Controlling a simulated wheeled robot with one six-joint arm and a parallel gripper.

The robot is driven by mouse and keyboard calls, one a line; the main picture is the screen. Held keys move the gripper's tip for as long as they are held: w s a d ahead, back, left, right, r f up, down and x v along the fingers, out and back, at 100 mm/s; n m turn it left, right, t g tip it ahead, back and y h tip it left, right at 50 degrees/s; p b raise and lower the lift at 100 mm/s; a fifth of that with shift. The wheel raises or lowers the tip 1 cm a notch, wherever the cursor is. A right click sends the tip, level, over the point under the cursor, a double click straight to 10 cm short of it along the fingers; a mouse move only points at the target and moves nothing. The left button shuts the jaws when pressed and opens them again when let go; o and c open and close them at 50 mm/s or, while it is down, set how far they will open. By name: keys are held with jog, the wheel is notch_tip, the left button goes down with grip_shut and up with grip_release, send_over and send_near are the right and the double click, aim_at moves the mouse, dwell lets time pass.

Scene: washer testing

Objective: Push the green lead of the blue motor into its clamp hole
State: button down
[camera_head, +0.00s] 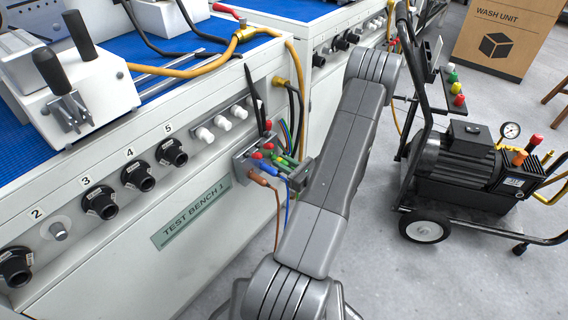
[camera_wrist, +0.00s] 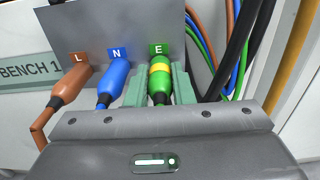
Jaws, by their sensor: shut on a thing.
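My gripper (camera_wrist: 160,88) is shut on the green lead (camera_wrist: 160,76), a green plug with a yellow band, in the wrist view. Its pale green fingers lie on both sides of the plug. The plug points at the grey clamp plate (camera_wrist: 90,28), just below the green E label (camera_wrist: 158,48). Its tip and the hole are hidden, so I cannot tell how deep it sits. In the head view the clamp block (camera_head: 242,166) is on the bench front, with my gripper (camera_head: 296,170) close on its right. No blue motor is recognisable.
The brown lead (camera_wrist: 72,82) at L and blue lead (camera_wrist: 116,78) at N sit close left of my fingers. A black cable (camera_wrist: 240,45) and loose wires hang close right. A dark pump cart (camera_head: 460,170) stands right of my arm, on open floor.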

jog(key=shift+w+a, duration=0.1)
jog(key=shift+w, duration=0.05)
jog(key=c, duration=1.2)
grip_release()
jog(key=shift+o, duration=0.2)
jog(key=shift+b+v, duration=0.35)
jog(key=shift+v, duration=3.1)
jog(key=shift+a, duration=0.15)
jog(key=x, duration=0.6)
jog(key=shift+w+a+p, duration=0.25)
jog(key=shift+p, duration=0.05)
jog(key=shift+s+d, duration=0.1)
